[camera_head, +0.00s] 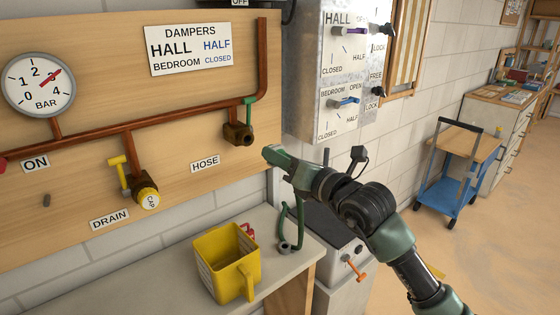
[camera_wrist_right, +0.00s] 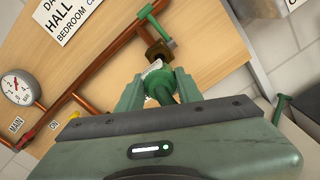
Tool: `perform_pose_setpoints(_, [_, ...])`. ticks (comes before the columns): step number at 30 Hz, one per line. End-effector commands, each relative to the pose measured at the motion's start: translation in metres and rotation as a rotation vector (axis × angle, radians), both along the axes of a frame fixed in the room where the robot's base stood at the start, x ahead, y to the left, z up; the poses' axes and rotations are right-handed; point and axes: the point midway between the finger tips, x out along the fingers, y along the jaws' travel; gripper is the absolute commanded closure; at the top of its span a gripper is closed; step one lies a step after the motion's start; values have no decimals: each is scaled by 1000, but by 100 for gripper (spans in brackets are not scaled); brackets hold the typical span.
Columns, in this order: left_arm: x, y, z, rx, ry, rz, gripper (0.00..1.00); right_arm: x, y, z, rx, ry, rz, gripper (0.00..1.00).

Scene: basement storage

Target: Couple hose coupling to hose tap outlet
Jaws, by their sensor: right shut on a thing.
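The hose tap (camera_head: 238,133) is a brown brass body with a green lever on the right end of the copper pipe, above the HOSE label; its dark round outlet faces out from the board. It also shows in the wrist view (camera_wrist_right: 158,51). My right gripper (camera_head: 272,157) is to the right of the outlet and slightly lower. In the wrist view, its fingers (camera_wrist_right: 160,92) are shut on the green hose coupling (camera_wrist_right: 159,84), whose pale end points toward the tap, close to it. Whether they touch cannot be told. The gripper hides most of the coupling in the head view. My left gripper is not in view.
A green hose (camera_head: 298,222) curves down to the bench (camera_head: 190,301) below. A yellow jug (camera_head: 222,262) stands there. The capped yellow drain tap (camera_head: 146,192) is left of the hose tap. A grey damper box (camera_head: 310,110) is close on the right.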

Motion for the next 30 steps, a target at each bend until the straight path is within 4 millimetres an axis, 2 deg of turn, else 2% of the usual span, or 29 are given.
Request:
perform_pose_setpoints(8, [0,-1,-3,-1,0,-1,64,-1,0,0,2,-3,-1,100])
perform_pose_setpoints(22, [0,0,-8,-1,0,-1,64,33,24,1,0,-2,0,100])
perform_pose_setpoints(30, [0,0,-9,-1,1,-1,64,44,32,1,0,-3,0,100])
